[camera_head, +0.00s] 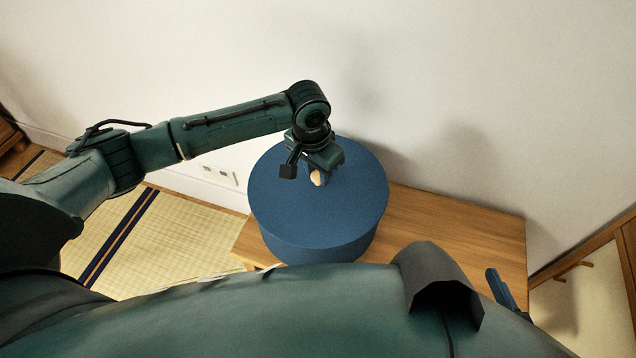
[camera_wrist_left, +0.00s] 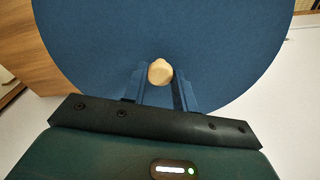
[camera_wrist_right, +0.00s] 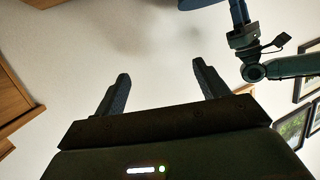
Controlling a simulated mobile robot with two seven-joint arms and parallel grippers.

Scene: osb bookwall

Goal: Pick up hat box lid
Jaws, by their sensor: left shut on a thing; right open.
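The hat box lid (camera_head: 345,205) is a round blue disc on top of the blue hat box (camera_head: 318,247), which stands on a wooden table. The lid has a pale wooden knob (camera_head: 317,178) at its middle. My left gripper (camera_head: 318,172) points down at the knob and is shut on it. In the left wrist view the knob (camera_wrist_left: 160,72) sits between the two blue fingertips, with the blue lid (camera_wrist_left: 220,50) filling the background. I cannot tell whether the lid is seated or slightly raised. My right gripper (camera_wrist_right: 160,82) is open and empty, away from the box.
The wooden table (camera_head: 450,230) has a clear top to the right of the box. A plain white wall (camera_head: 430,80) is close behind. Tatami floor (camera_head: 165,225) lies to the left. Wooden furniture (camera_head: 628,250) is at the far right.

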